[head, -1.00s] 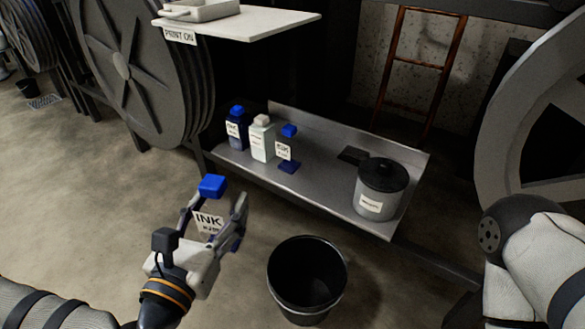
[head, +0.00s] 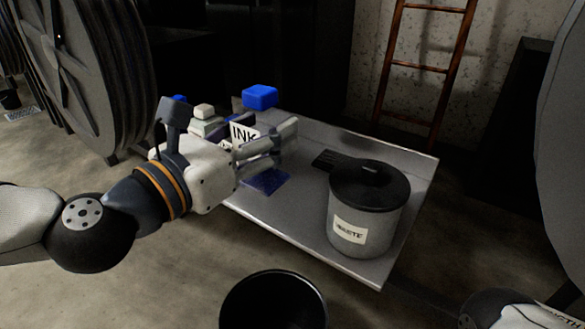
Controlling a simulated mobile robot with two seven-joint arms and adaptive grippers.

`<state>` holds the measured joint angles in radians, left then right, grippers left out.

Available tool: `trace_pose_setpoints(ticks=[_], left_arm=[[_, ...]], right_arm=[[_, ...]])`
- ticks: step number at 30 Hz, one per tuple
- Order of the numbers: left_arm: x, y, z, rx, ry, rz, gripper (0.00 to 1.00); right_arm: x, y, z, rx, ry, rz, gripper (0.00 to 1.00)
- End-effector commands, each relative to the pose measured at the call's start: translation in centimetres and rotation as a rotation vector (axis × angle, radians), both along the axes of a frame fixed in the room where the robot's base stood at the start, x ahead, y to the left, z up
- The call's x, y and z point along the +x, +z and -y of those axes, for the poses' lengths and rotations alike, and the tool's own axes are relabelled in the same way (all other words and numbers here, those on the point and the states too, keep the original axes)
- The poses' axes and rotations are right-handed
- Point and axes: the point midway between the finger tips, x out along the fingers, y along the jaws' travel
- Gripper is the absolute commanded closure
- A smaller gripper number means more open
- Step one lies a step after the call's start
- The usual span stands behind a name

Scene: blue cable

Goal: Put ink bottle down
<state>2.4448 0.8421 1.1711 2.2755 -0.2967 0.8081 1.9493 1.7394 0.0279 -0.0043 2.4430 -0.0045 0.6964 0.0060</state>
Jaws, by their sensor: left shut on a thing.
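My left gripper (head: 285,143) is shut on the ink bottle, whose blue cap (head: 260,97) stands above the fingers and whose white INK label shows beside them. The bottle is roughly upright over the left part of the metal shelf (head: 300,215). A dark blue patch below the fingers looks like its lower part; whether it touches the shelf I cannot tell. Behind the gripper stand other bottles, mostly hidden: one with a blue cap (head: 179,99) and one with a white cap (head: 203,110). My right gripper is not in view.
A grey waste pot (head: 362,226) with a black lid stands on the right part of the shelf. A black bucket (head: 273,302) is on the floor in front. Bare shelf shows between the bottle and the pot. A ladder (head: 420,68) leans at the back wall.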

Motion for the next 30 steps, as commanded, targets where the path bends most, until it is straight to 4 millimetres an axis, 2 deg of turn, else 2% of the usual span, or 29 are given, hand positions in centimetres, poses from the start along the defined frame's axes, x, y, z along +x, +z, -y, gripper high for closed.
trace_pose_setpoints(ticks=[1,4,6,9,14,16,20,30], left_arm=[[1.4,-1.3,1.0,0.002,-0.001,-0.002,0.76],[4.1,-2.8,2.7,0.002,-0.001,-0.002,0.76],[5.2,-4.8,3.4,0.001,0.0,-0.007,0.76],[6.5,-6.4,4.1,0.0,0.0,-0.003,0.76],[7.4,-7.5,4.7,0.0,0.0,-0.001,0.76],[8.0,-8.5,5.1,0.001,0.0,-0.002,0.76],[7.9,-11.1,5.0,0.001,-0.001,-0.003,0.76],[7.9,-11.4,4.9,-0.001,0.0,-0.001,0.76]], right_arm=[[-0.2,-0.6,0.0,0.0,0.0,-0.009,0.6],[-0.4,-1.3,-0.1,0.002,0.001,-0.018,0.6],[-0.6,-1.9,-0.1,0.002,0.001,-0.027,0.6],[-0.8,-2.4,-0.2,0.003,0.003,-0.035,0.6],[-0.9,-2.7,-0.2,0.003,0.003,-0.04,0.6],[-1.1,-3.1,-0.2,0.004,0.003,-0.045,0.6],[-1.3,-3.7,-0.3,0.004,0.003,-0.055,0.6],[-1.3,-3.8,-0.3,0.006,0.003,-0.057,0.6]])
